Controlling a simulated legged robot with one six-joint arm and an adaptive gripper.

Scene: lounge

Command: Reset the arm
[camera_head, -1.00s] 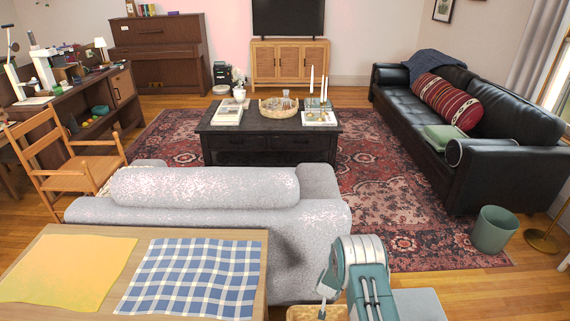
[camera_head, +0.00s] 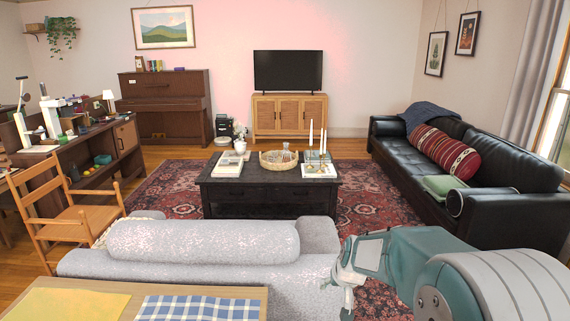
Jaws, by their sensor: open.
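My arm shows at the lower right of the head view, with its teal and white links reaching in from the right edge. My gripper (camera_head: 343,284), pale and small, is at the left end of the arm, in front of the right end of the grey sofa. It is open and I see nothing held in it. Its fingers are small and partly blurred into the sofa's pale fabric behind.
The grey sofa (camera_head: 200,243) is just ahead. A wooden table (camera_head: 55,287) with yellow and blue checked cloths is at the lower left. A dark coffee table (camera_head: 268,203), wooden chair (camera_head: 72,214) and black couch (camera_head: 505,215) stand beyond. The rug between them is partly clear.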

